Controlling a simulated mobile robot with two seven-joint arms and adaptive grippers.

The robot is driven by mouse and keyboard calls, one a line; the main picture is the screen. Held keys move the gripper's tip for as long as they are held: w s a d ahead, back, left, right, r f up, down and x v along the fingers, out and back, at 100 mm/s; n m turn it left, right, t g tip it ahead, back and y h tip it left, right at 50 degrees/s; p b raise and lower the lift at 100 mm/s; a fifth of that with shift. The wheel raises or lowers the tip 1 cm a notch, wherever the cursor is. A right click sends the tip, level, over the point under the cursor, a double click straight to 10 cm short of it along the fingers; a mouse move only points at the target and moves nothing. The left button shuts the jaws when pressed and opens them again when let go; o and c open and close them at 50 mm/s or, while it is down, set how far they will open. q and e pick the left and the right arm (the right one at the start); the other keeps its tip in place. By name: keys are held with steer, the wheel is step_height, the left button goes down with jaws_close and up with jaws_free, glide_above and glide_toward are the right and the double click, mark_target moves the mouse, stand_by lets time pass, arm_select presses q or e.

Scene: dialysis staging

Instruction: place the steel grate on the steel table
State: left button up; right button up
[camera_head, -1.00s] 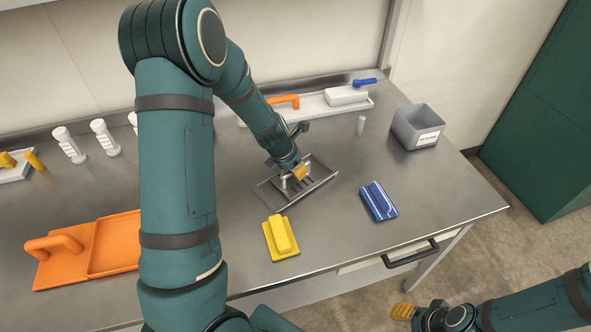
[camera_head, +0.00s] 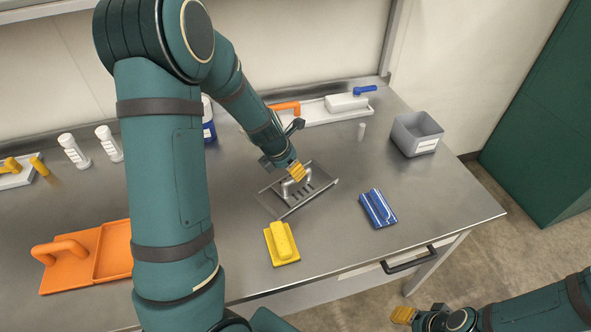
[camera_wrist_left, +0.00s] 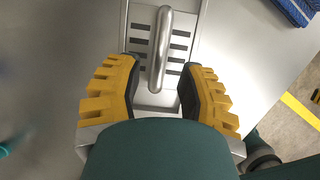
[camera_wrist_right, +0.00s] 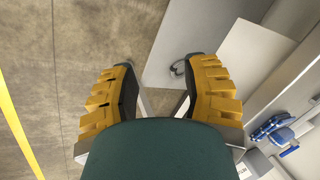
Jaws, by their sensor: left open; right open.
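The steel grate (camera_head: 318,184) is a slotted plate with a raised bar handle, lying on the steel table (camera_head: 340,240) behind the yellow block. My left gripper (camera_head: 296,172) is open just above the grate's handle. In the left wrist view, the handle (camera_wrist_left: 161,45) stands between the spread yellow fingers (camera_wrist_left: 158,95), with a gap on both sides. My right gripper (camera_wrist_right: 158,95) is open and empty, out past the table's front edge, over the floor.
A grey bin (camera_head: 417,133) stands at the right. Bare table surrounds the grate.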

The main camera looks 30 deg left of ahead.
arm_select(q)
steer(key=p+v, duration=0.2)
steer(key=v, duration=0.5)
steer(key=shift+p, duration=0.4)
arm_select(e)
steer(key=r, duration=0.1)
steer(key=w+r, duration=0.1)
steer(key=r, duration=0.1)
steer(key=shift+d+r, duration=0.1)
steer(key=shift+r, duration=0.1)
arm_select(q)
steer(key=shift+s+f, duration=0.1)
